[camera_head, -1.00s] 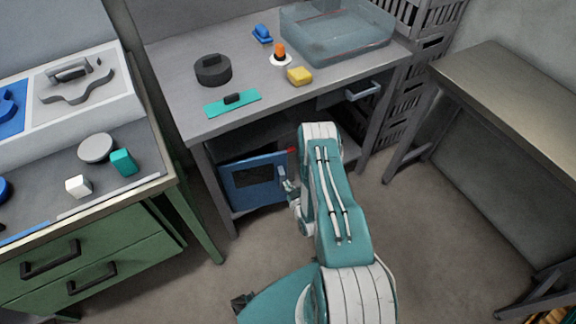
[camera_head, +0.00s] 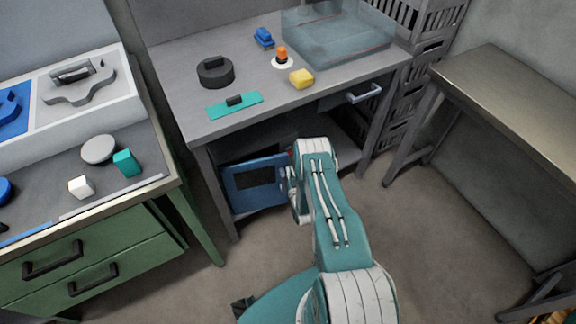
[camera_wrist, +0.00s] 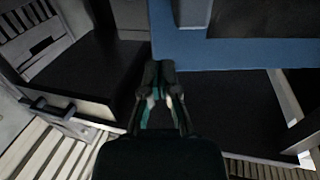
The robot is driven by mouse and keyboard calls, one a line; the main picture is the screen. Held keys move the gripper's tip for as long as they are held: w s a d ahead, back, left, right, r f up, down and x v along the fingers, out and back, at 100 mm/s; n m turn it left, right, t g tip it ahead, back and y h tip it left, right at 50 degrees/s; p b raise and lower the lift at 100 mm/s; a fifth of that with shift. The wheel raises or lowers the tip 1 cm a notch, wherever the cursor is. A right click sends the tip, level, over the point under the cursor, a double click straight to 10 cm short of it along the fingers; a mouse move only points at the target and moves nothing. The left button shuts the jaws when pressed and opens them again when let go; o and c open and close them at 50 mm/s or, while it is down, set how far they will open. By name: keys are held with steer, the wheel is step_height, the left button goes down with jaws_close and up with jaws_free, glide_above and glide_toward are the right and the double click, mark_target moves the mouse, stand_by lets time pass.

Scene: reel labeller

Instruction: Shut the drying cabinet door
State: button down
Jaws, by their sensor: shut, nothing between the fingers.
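The drying cabinet's blue door (camera_head: 240,188), with a dark window, stands under the grey workbench in the head view. It is seen at an angle, and its right end is partly hidden by my arm. I cannot tell how far it stands open. In the wrist view the blue door (camera_wrist: 245,54) crosses the top right as a broad band. My gripper (camera_wrist: 160,68) is shut and empty, with its fingertips at the band's lower left end. Contact is not clear. In the head view my arm hides most of the gripper.
The workbench (camera_head: 185,105) overhangs the cabinet, its legs at either side. A drawer handle (camera_head: 364,93) juts out above right. A green drawer unit (camera_head: 120,245) stands left and another table (camera_head: 510,100) right. The floor between is clear.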

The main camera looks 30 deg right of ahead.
mark_target(287, 161)
steer(key=shift+x, duration=1.5)
steer(key=shift+d, duration=0.1)
